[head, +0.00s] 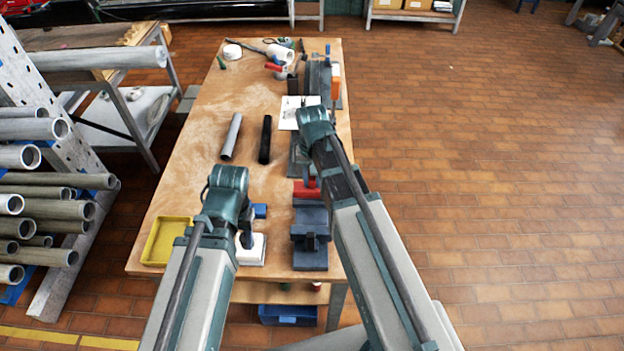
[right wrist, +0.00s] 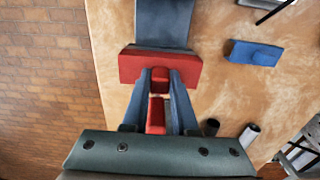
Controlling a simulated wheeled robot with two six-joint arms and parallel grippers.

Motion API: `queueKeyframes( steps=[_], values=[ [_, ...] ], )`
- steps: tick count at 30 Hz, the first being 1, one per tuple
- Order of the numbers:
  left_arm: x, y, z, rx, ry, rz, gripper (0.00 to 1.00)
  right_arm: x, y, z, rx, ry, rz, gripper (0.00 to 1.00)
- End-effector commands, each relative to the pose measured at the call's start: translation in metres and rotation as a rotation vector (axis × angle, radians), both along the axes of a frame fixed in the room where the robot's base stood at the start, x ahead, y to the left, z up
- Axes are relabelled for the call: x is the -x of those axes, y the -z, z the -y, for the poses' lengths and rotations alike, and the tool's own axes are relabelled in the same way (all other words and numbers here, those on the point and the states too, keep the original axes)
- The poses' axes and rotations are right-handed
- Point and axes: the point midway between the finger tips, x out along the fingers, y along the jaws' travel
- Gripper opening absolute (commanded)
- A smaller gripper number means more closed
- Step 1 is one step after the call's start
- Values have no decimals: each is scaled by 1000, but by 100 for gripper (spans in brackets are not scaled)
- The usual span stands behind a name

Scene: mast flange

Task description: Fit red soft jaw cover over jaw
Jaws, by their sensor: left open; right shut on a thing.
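The red soft jaw cover (right wrist: 135,67) is a wide red bar with a narrow middle tab. It lies across the end of the blue-grey vise (right wrist: 162,25) in the right wrist view; whether it is fully seated I cannot tell. My right gripper (right wrist: 160,80) is shut on its tab. Another red part (right wrist: 156,115) shows between the fingers. In the head view the cover (head: 306,189) is partly hidden by my right arm, at the far side of the vise (head: 310,240). My left gripper (head: 247,238) is open, by a white block (head: 252,252).
A blue block (right wrist: 253,53) lies beside the vise. A yellow tray (head: 168,240) is at the near left. Grey (head: 231,136) and black (head: 265,139) tubes lie mid-table. Tools and a machine (head: 318,78) crowd the far end. The table's right edge is close to the vise.

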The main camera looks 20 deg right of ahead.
Motion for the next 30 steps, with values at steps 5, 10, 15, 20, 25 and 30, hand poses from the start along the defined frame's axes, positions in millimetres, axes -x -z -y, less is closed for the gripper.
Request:
queueKeyframes(
  steps=[5,10,15,20,25,30],
  values=[
    [0,14,0,0,-1,0,50,0,14,0,0,0,0,0],
    [0,23,0,0,-1,0,50,0,23,0,0,0,0,0],
    [0,33,0,0,-1,0,50,0,33,0,0,0,0,0],
    [0,38,0,0,-1,0,50,0,38,0,0,0,0,0],
    [0,40,0,0,-1,0,50,0,40,0,0,0,0,0],
    [0,39,0,0,-1,0,50,0,39,0,0,0,0,0]
  ],
)
